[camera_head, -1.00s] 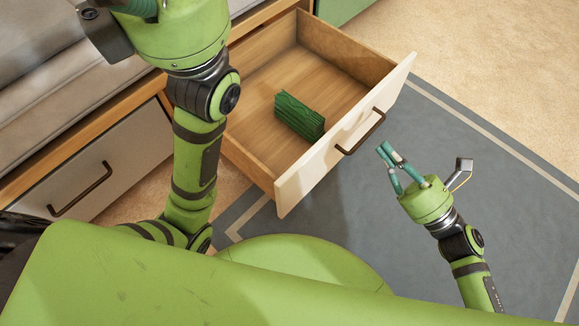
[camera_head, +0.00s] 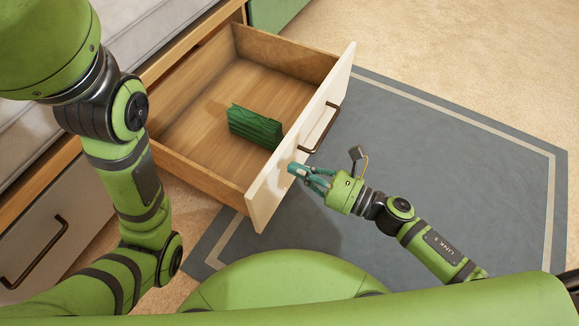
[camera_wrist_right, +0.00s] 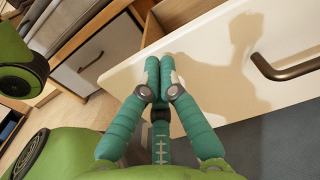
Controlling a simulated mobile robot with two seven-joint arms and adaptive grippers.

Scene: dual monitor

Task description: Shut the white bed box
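The white bed box (camera_head: 262,201) is a wooden drawer with a white front, pulled well out from under the bed. Its dark handle (camera_head: 321,130) is on the front's outer face. My right gripper (camera_head: 297,170) is at the outer face, nearer the camera than the handle. In the right wrist view its teal fingers (camera_wrist_right: 160,72) are together with nothing between them, over the white front (camera_wrist_right: 225,75). I cannot tell whether they touch it. The handle (camera_wrist_right: 285,68) is to their right. My left arm crosses the left side of the head view; its gripper is out of frame.
A green ridged block (camera_head: 254,127) lies in the box. A second, closed drawer (camera_head: 35,235) with a dark handle is at the left under the grey mattress (camera_head: 150,25). A grey rug (camera_head: 430,150) lies clear in front.

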